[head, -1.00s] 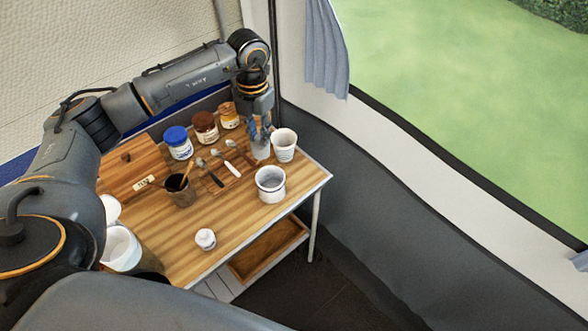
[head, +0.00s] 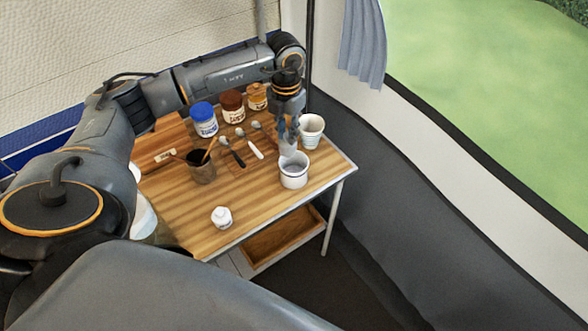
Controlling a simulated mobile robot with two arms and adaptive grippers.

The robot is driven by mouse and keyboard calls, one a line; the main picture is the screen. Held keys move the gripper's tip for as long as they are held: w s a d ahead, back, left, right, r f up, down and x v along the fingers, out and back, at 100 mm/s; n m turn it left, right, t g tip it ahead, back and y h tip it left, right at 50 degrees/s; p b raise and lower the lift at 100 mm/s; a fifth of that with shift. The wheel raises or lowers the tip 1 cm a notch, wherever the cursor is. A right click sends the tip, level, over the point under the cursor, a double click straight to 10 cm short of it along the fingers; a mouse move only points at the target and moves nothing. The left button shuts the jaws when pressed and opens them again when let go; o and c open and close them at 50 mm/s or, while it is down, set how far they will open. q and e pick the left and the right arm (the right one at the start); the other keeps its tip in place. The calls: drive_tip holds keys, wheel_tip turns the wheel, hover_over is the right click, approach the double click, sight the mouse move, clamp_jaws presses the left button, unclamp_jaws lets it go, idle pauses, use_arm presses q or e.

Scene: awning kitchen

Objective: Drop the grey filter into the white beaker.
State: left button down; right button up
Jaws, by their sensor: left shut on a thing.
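My left gripper (head: 288,136) points down and is shut on the grey filter (head: 287,149), a pale grey piece partly covered by the fingers. The filter shows over the back rim of a wide white beaker (head: 294,177) with a dark rim. I cannot tell whether its lower end is above the opening or inside it. A second white cup (head: 312,132) stands just behind and to the right of the gripper. My right gripper is not in view.
Jars with blue (head: 203,118) and brown (head: 232,106) lids stand at the back of the wooden table (head: 250,210). The front right of the table is clear.

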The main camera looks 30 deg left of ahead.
use_arm(q)
drive_tip(key=c, duration=1.1)
unclamp_jaws()
wheel_tip(320, 180, up, 12)
